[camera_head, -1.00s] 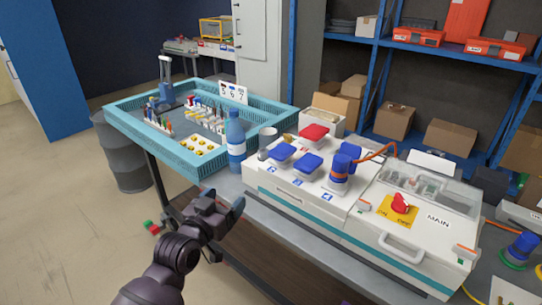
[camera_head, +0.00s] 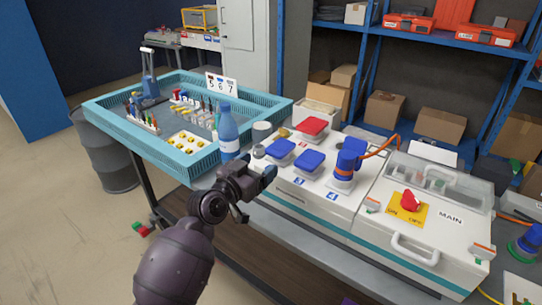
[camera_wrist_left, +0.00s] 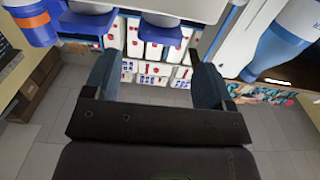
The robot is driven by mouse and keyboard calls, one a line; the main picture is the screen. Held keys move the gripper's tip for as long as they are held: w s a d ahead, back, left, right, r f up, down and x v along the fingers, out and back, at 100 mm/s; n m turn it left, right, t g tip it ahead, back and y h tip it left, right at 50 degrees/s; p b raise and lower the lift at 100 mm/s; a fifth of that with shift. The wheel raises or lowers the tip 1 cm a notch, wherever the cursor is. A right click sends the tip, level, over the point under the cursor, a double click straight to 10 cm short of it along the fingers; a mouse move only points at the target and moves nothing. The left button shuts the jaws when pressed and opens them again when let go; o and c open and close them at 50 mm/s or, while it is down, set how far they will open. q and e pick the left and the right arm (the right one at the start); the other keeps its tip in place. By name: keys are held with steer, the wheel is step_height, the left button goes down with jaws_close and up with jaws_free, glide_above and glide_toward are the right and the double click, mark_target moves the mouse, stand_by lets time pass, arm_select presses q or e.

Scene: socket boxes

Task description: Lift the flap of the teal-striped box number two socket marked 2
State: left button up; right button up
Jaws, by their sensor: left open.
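The white socket box (camera_head: 268,191) with a teal stripe stands on the bench. Two blue flaps lie shut on its top: a left one (camera_head: 281,148) and one above the label 3 (camera_head: 310,160). The left one's label is hidden behind my gripper; by the label order it appears to be socket 2. A blue and orange plug (camera_head: 345,167) stands at label 4. My left gripper (camera_head: 256,174) is open and empty at the box's front left edge, short of the flaps. In the left wrist view its fingers (camera_wrist_left: 155,82) are apart, blue parts above them. My right gripper is not in view.
A blue bottle (camera_head: 228,135) stands close behind my left gripper, beside a teal crate (camera_head: 180,168). A red flap (camera_head: 312,126) sits behind the blue ones. The main switch box (camera_head: 425,222) with a red knob and handle is on the right.

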mark_target(272, 155)
arm_select(q)
steer(key=x, duration=0.4)
steer(key=shift+w+f, duration=0.1)
steer(key=shift+b+x, duration=0.35)
steer(key=shift+x, duration=0.45)
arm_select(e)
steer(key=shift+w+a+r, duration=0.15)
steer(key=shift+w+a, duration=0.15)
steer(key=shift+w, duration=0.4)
arm_select(q)
steer(key=shift+c, duration=0.3)
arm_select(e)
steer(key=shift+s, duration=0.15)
